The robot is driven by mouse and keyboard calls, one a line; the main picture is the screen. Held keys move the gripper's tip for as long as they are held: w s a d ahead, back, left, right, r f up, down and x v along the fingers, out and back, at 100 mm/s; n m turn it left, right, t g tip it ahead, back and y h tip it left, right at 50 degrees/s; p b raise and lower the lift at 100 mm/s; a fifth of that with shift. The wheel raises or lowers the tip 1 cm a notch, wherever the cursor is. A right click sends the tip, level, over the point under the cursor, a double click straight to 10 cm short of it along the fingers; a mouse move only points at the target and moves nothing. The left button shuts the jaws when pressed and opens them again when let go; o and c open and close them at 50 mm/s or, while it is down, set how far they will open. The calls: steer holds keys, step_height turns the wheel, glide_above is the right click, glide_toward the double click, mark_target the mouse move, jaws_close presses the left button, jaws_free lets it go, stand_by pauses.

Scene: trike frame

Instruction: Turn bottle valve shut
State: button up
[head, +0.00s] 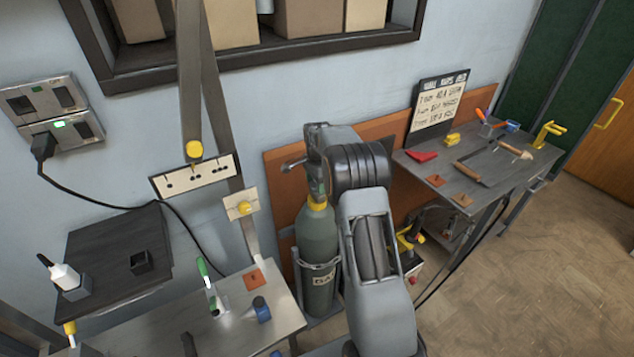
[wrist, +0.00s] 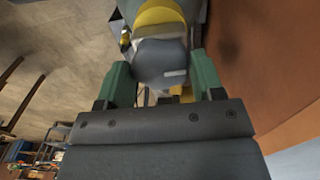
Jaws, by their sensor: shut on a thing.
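The grey-green gas bottle (head: 318,240) stands upright in a bracket, with a yellow collar (head: 317,203) at its neck. My gripper (head: 318,180) is at the top of the bottle, and my arm covers much of that area in the head view. In the wrist view, the green fingers of my gripper (wrist: 158,82) lie on either side of the grey bottle valve (wrist: 162,58) and are shut on it. The yellow collar shows behind the valve (wrist: 158,15). The valve's turned position cannot be told.
An orange-brown panel (head: 283,180) stands behind the bottle. A metal bench (head: 235,325) with small tools is at the lower left. A dark workbench (head: 500,180) with tools and a sign (head: 438,103) is at the right.

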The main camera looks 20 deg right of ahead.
stand_by(0.5)
steer(key=o, duration=0.9)
steer(key=shift+r, duration=0.1)
step_height(320, 180, up, 14)
steer(key=shift+f, duration=0.15)
stand_by(0.5)
